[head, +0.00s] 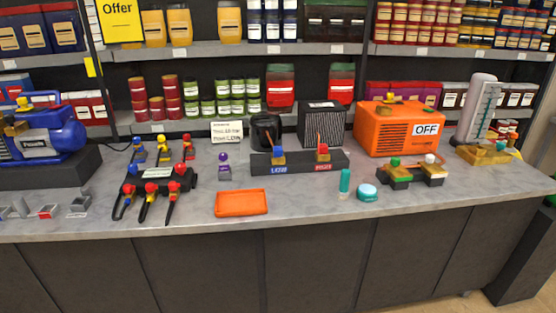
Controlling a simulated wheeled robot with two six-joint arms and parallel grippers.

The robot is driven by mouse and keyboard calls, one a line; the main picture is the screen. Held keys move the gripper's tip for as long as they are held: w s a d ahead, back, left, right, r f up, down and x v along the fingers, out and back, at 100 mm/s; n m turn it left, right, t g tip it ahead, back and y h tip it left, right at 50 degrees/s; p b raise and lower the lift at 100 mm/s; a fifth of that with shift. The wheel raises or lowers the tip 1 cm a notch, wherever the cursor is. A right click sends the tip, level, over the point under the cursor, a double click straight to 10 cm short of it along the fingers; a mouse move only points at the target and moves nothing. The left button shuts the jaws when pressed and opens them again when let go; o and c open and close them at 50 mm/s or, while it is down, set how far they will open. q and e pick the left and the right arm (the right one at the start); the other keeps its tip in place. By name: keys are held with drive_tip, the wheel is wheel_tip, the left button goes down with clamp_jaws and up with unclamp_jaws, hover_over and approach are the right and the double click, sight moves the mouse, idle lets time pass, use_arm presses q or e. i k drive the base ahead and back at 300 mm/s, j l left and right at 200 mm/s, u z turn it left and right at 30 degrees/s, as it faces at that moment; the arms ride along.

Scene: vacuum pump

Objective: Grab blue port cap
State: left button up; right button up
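A blue cap-like piece (278,152) sits on a brass fitting at the left of a long dark block (300,163), above a blue label. A red cap (323,149) sits at the block's right end, above a red label. Another small blue-topped piece (138,144) stands at the back left beside a yellow one and a red one. I cannot tell for certain which blue piece is the port cap. Neither of my grippers shows in the head view.
An orange tray (241,203) lies at the counter's front, with clear grey top around it. A teal bottle (345,182) and teal jar (367,192) stand right of it.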

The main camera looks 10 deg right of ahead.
sight(278, 149)
drive_tip(key=i+l, duration=0.45)
drive_tip(key=l, duration=0.15)
drive_tip(key=i+l, duration=0.45)
drive_tip(key=l, duration=0.15)
